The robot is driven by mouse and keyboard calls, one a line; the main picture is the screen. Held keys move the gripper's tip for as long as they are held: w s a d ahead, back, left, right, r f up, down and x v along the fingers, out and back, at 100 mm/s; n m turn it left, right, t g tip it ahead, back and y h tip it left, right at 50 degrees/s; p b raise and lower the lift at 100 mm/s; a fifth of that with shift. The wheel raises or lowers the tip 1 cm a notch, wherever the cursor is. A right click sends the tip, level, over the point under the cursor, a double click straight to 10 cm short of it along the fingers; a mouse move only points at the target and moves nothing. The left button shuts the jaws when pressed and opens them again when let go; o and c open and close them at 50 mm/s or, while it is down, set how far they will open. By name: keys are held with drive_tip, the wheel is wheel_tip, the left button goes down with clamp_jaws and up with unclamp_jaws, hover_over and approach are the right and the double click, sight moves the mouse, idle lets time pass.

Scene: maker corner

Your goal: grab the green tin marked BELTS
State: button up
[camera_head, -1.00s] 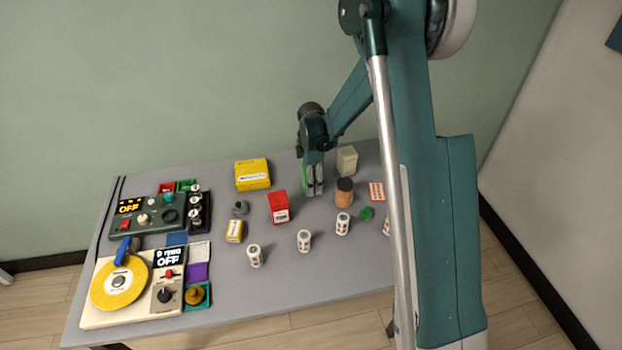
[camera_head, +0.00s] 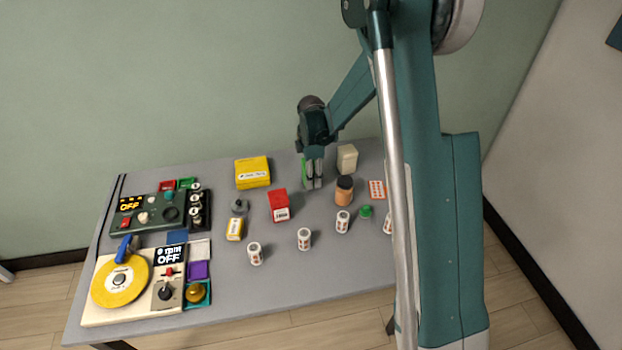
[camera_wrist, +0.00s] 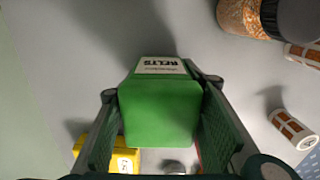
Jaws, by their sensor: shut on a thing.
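The green tin (camera_wrist: 160,112) with a white label reading BELTS sits between the two fingers in the wrist view. My gripper (camera_wrist: 160,120) is shut on it, with a finger pad along each side. In the head view only a green sliver of the tin (camera_head: 305,170) shows beside my gripper (camera_head: 314,173), which hides the rest. The tin is at the back of the grey table; whether it touches the surface I cannot tell.
A cream box (camera_head: 347,158) and an orange jar with a dark lid (camera_head: 344,191) stand close on the right. A red tin (camera_head: 279,206) and a yellow box (camera_head: 252,172) are to the left. Several white patterned cylinders (camera_head: 304,239) stand in front.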

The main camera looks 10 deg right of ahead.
wheel_tip(320, 180, up, 8)
drive_tip(key=shift+r+p, duration=0.25)
drive_tip(key=shift+p, duration=0.45)
idle(0.3)
